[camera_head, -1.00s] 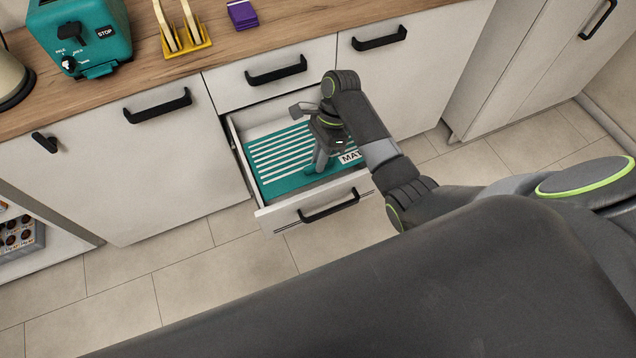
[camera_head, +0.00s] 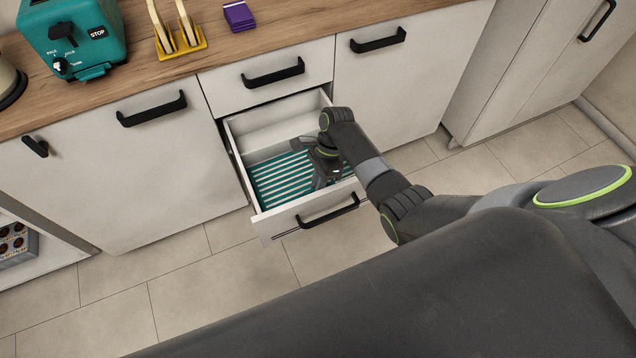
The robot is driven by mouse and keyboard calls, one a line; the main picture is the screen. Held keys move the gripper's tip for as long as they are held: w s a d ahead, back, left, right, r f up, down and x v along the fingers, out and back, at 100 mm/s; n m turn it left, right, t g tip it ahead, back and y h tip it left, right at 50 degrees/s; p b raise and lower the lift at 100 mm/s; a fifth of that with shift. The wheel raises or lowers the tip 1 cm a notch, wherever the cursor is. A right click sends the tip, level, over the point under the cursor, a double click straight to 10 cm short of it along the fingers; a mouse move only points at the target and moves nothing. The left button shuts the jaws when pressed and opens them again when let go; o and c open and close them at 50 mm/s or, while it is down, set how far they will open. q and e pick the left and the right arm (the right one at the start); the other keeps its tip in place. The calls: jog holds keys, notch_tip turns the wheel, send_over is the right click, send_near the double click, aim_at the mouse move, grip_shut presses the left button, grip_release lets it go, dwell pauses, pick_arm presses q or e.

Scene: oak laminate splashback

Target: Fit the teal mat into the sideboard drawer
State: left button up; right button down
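The sideboard drawer (camera_head: 249,178) is pulled open below a shut upper drawer. The teal mat (camera_head: 276,184) with white stripes lies low in its front part, behind the drawer front. The mat's right part is hidden by my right gripper. My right gripper (camera_head: 318,172) reaches down into the drawer over the right side of the mat, at or very near its surface. Its fingertips are dark and partly hidden, so I cannot tell whether they are open or shut, or whether they touch the mat. My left gripper is not in view.
A bare white strip (camera_head: 278,133) shows at the back of the drawer. On the wooden counter stand a teal toaster (camera_head: 75,38), a yellow rack (camera_head: 181,42) and a purple block (camera_head: 239,16). The tiled floor before the drawer is clear.

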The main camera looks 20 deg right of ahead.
jog(key=shift+f, duration=0.1)
jog(key=c, duration=1.4)
grip_release()
jog(key=p+v, duration=0.2)
jog(key=v, duration=1)
jog(key=shift+w, duration=0.1)
